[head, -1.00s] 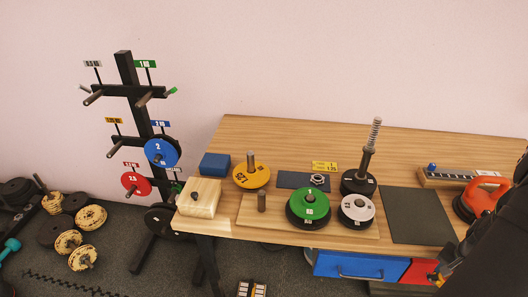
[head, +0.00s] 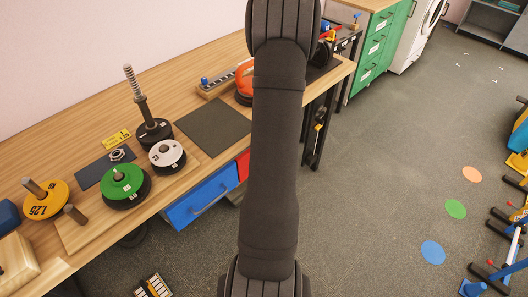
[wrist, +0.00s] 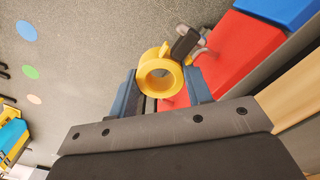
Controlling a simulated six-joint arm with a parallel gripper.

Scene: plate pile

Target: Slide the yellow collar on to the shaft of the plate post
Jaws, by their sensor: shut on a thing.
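The yellow collar (wrist: 152,62) is a thick ring with a black lever on its upper right. In the wrist view it sits between the fingertips of my gripper (wrist: 160,73), which is shut on it. The collar's hole faces the wrist camera. In the head view my gripper and the collar are hidden or out of frame; only my dark arm shows. A tall upright post (head: 142,107) with a coiled upper end and a black disc base stands on the table, left of my arm. It is apart from the collar.
A dark mat (head: 214,125) lies clear. A blue drawer (head: 203,197) is under the table. A red front (wrist: 235,55) is close beside the collar.

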